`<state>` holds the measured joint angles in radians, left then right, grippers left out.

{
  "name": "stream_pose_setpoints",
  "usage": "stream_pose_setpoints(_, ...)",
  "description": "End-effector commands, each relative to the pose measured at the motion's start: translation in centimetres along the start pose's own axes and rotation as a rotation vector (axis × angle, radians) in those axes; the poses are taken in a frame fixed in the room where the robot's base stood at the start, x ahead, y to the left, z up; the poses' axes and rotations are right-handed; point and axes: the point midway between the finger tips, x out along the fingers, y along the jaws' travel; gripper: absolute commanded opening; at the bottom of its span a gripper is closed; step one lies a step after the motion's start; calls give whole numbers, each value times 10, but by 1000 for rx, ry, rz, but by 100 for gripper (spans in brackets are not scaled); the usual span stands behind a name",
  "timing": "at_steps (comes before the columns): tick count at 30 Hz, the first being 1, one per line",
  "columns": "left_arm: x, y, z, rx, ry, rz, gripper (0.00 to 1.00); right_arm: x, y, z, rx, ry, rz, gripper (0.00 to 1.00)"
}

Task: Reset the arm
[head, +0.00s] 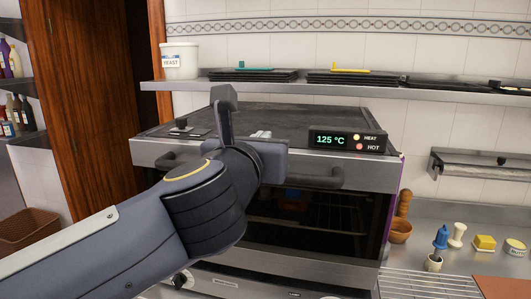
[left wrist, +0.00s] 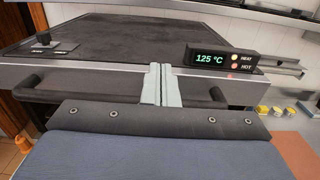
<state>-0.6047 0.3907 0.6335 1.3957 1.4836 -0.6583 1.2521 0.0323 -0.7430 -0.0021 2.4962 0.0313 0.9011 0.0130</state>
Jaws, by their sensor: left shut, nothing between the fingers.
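My left arm comes in from the lower left in the head view. Its gripper (head: 261,134) is raised in front of the grill and partly hidden by the wrist. In the left wrist view the two pale fingers of the left gripper (left wrist: 162,70) lie together with nothing between them. Behind them is the grill (left wrist: 110,40), with a dark flat top and a front handle; it also shows in the head view (head: 370,175). Its display (head: 346,141) reads 125 °C, with HEAT and HOT lights beside it. My right gripper is in neither view.
A steel shelf (head: 300,89) with dark trays and a white yeast tub (head: 179,62) runs above the grill. At the right are a wooden mill (head: 403,205), a blue-topped brush (head: 440,237), a yellow block (head: 484,243) and a wire rack (head: 425,285). A brown basket (head: 28,228) stands at the left.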

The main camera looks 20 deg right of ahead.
Motion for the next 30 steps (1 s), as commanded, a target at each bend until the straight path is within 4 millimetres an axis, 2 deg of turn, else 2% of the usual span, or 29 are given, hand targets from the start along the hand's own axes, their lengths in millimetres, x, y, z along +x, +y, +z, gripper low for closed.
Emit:
stream_pose_setpoints(3, -9, 1, 10, 0, 0, 2, 0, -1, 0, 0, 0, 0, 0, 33)
stream_pose_setpoints(11, -16, 6, 16, 38, -15, 5, 0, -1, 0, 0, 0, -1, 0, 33)
stream_pose_setpoints(14, -28, 30, 24, 229, -87, 17, 0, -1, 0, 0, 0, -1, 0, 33)
stream_pose_setpoints(17, -55, 68, 21, 622, -163, 29, 0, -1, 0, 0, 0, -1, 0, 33)
stream_pose_setpoints(20, -94, 110, -19, 1131, -140, -4, 0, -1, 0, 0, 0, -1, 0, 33)
stream_pose_setpoints(21, -109, 124, -42, 1307, -104, -40, 0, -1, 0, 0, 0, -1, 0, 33)
stream_pose_setpoints(23, -132, 140, -78, 1518, -39, -107, 0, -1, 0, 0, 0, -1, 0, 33)
stream_pose_setpoints(24, -147, 151, -102, 1635, 9, -160, 0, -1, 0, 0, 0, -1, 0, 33)
stream_pose_setpoints(26, -171, 165, -138, 1783, 82, -249, 0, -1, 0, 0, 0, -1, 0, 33)
stream_pose_setpoints(30, -234, 189, -222, 2021, 250, -502, 0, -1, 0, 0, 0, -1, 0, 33)
